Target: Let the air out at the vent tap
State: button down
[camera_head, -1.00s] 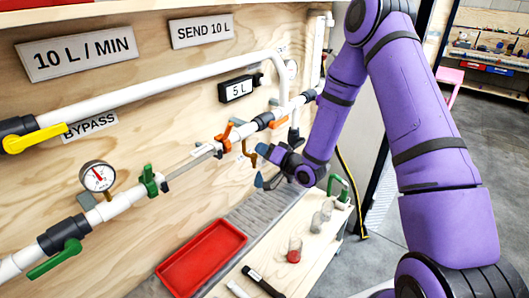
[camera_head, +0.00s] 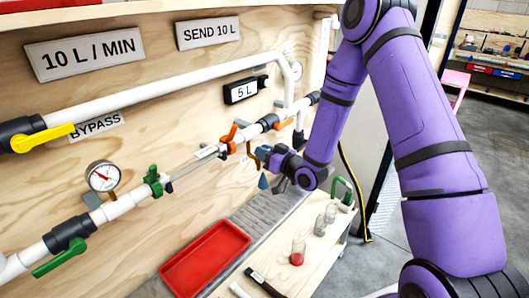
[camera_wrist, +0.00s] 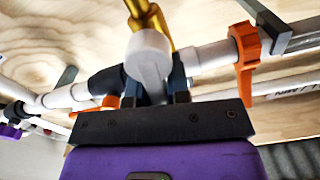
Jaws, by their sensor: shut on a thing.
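The brass vent tap (camera_head: 251,155) hangs on the white pipe run, just right of an orange handle (camera_head: 229,138). In the wrist view its brass stem (camera_wrist: 150,14) comes in at the top, above a round pale grey knob (camera_wrist: 149,52). My gripper (camera_wrist: 155,88) has dark fingers on both sides of this knob and is shut on it. In the head view my gripper (camera_head: 270,154) is at the tap, mostly hidden by its own wrist. How far the tap is turned cannot be told.
Orange handles also show close by in the wrist view (camera_wrist: 246,46). Below are a red tray (camera_head: 216,235) and small jars (camera_head: 298,252) on the bench.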

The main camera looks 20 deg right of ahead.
jog(key=shift+s, duration=0.1)
dwell(0.3)
jog(key=c, duration=1.1)
grip_release()
jog(key=v, duration=1)
jog(key=shift+s+d+f, duration=0.1)
jog(key=shift+s+d, duration=0.1)
jog(key=shift+s, duration=0.1)
